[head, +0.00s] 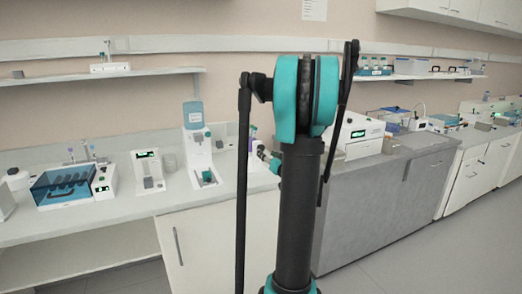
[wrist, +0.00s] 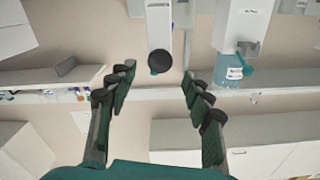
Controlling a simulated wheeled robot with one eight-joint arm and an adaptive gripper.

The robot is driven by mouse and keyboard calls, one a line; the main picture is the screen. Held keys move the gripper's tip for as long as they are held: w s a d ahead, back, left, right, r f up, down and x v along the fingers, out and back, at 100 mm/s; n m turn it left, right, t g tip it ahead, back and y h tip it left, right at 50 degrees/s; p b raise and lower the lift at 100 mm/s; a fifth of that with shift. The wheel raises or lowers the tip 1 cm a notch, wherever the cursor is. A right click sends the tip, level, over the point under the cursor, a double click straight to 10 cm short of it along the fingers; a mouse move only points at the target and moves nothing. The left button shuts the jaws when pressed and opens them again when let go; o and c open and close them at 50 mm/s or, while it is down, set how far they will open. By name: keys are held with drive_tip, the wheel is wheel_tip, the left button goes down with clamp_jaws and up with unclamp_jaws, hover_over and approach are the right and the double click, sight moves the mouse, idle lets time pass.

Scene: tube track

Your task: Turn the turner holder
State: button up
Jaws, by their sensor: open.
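My gripper (wrist: 157,74) is open in the wrist view, which shows the bench upside down. Its dark padded fingers stand wide apart with nothing between their pads. A round black part (wrist: 159,62) on a white device (wrist: 158,25) appears between and just beyond the fingertips; it may be the turner holder, but I cannot be sure. A small teal piece shows beside it. How far it is from the fingers is unclear, and I see no contact. In the head view my arm hides part of the bench there, and the fingers cannot be made out.
A white dispenser with a blue bottle (head: 193,114) stands on the left bench; the bottle also shows in the wrist view (wrist: 228,72). A shelf (head: 150,73) hangs above. Grey cabinets (head: 375,205) stand right.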

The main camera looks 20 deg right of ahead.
sight(261, 148)
drive_tip(key=w, duration=0.7)
drive_tip(key=shift+a, duration=0.15)
drive_tip(key=shift+c, duration=0.3)
clamp_jaws()
